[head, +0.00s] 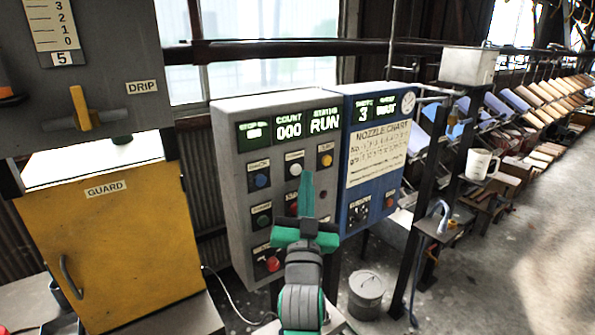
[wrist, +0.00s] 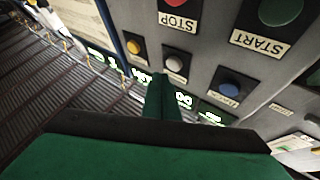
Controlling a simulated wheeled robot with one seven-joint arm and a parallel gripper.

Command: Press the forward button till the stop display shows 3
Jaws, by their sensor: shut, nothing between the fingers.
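A grey control panel (head: 225,125) carries the stop display (head: 253,131), lit green; its digits are too blurred to read for sure. Below are a blue button (head: 262,180), a white button (head: 295,170) and a yellow button (head: 327,160). Their small labels are too blurred to tell which is forward. My gripper (head: 306,178) is shut and empty, its fingertips in front of the panel just right of the white button. In the wrist view, upside down, the fingertips (wrist: 163,80) lie just beside the white button (wrist: 174,64); I cannot tell if they touch anything.
The count display (head: 289,128) reads 000 and the status display (head: 325,120) reads RUN. A green START button (wrist: 280,10) and a red STOP button (wrist: 178,2) are close by. A blue nozzle-chart panel (head: 357,205) adjoins on the right; a yellow guard cabinet (head: 120,250) stands left.

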